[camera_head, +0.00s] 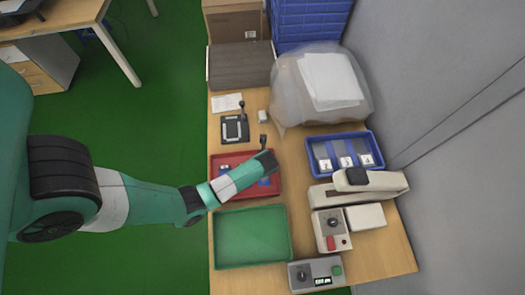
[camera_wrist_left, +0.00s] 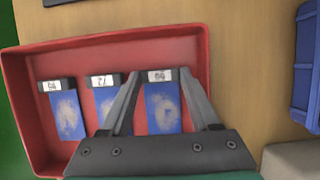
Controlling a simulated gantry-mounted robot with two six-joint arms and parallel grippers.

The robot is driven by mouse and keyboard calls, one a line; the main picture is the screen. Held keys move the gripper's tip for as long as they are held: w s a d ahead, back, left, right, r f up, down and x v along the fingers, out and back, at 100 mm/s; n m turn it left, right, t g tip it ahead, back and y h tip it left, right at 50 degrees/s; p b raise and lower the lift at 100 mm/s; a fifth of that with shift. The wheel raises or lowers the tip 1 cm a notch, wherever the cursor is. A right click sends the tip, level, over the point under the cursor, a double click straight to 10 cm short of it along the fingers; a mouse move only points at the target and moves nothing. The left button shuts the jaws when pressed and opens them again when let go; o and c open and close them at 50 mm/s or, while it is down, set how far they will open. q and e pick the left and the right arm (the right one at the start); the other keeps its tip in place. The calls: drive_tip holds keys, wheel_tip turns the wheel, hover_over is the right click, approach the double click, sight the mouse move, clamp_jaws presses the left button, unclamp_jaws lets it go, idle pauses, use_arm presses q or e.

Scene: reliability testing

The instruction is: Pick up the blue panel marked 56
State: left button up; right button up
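Three blue panels with small white labels lie side by side in the red tray (camera_wrist_left: 110,45) in the left wrist view. The right panel (camera_wrist_left: 162,112) has a label that looks like 56, upside down; it is small and hard to read. The middle panel (camera_wrist_left: 106,100) and the left panel (camera_wrist_left: 66,112) carry other numbers. My left gripper (camera_wrist_left: 159,73) is open, its two fingers on either side of the right panel, whose lower end is hidden by the gripper body. In the head view my arm covers part of the red tray (camera_head: 216,158). My right gripper is not in view.
A green tray (camera_head: 252,238) lies in front of the red tray. A blue tray (camera_head: 345,138) with several labelled items is to the right. Beside it are a beige device (camera_head: 385,183) and control boxes (camera_head: 332,230). A black fixture (camera_head: 236,129) stands behind the red tray.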

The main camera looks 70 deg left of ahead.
use_arm(q)
drive_tip(key=c, duration=0.7)
drive_tip(key=shift+r, duration=0.1)
drive_tip(key=shift+r, duration=0.25)
drive_tip(key=p+v, duration=0.1)
drive_tip(key=v, duration=0.1)
drive_tip(key=p+v, duration=0.1)
drive_tip(key=v, duration=0.1)
drive_tip(key=shift+s+a+r+p, duration=0.1)
drive_tip(key=shift+a+r+p, duration=0.1)
drive_tip(key=shift+a+p, duration=0.2)
drive_tip(key=s+d+r+p, duration=0.4)
drive_tip(key=s+d+r, duration=0.4)
drive_tip(key=s+d, duration=0.1)
drive_tip(key=shift+d, duration=0.25)
